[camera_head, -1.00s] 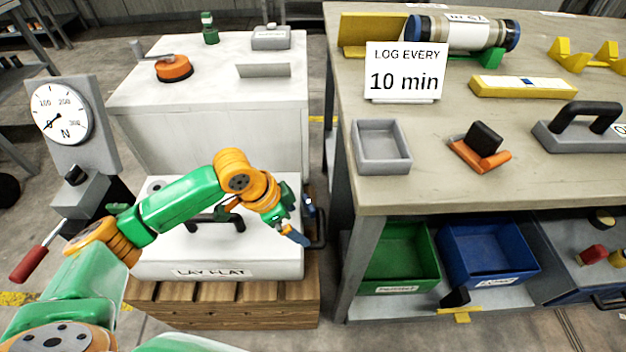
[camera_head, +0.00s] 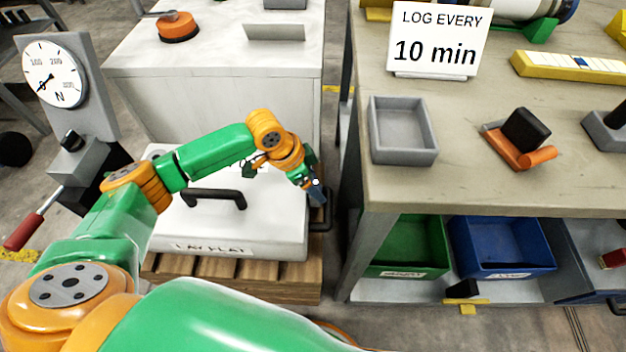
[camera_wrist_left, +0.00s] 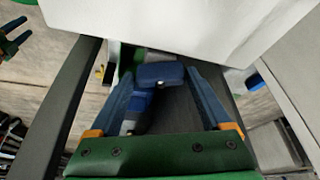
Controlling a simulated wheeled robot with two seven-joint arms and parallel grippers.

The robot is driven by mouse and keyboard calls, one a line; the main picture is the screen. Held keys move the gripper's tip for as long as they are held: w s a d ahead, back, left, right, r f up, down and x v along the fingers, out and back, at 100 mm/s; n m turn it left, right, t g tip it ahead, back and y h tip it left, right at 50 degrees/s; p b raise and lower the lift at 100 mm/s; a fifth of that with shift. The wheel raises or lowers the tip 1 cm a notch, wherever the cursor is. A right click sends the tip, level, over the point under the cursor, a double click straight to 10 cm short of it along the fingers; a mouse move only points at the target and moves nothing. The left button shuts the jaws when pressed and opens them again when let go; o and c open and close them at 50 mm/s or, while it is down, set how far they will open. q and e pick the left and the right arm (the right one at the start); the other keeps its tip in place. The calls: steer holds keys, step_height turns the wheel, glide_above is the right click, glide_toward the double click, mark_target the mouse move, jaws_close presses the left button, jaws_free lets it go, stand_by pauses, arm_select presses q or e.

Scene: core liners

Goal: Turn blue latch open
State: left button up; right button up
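In the left wrist view, a blue latch (camera_wrist_left: 160,74) with a rounded grip shows between the two fingers of my left gripper (camera_wrist_left: 168,98). The fingers stand apart on either side of it, and I see no clear contact. In the head view my left gripper (camera_head: 314,190) is at the right side of the white case (camera_head: 270,226) and hides the latch. Part of another green gripper with blue fingers, seemingly my right one (camera_wrist_left: 14,34), shows at the upper left edge of the left wrist view, its fingers apart.
The white case labelled LAY FLAT lies on a wooden pallet (camera_head: 236,276), with black handles. The workbench (camera_head: 400,190) stands close on the right, leaving a narrow gap. A green bin (camera_head: 408,245) and a blue bin (camera_head: 500,245) sit beneath it. A force gauge (camera_head: 56,75) stands left.

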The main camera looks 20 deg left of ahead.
arm_select(q)
steer(key=c, duration=0.9)
steer(key=shift+o, duration=0.2)
steer(key=shift+r+m+g+p, duration=0.2)
steer(key=shift+m+g+p, duration=0.1)
steer(key=shift+m+p, duration=0.45)
steer(key=shift+w+f+m, duration=0.1)
steer(key=shift+m, duration=0.45)
steer(key=shift+f+m+g+h, duration=0.1)
steer(key=shift+m+g+h, duration=0.35)
steer(key=shift+m, duration=0.55)
steer(key=o, duration=1.3)
steer(key=p+v, duration=0.1)
steer(key=v, duration=0.6)
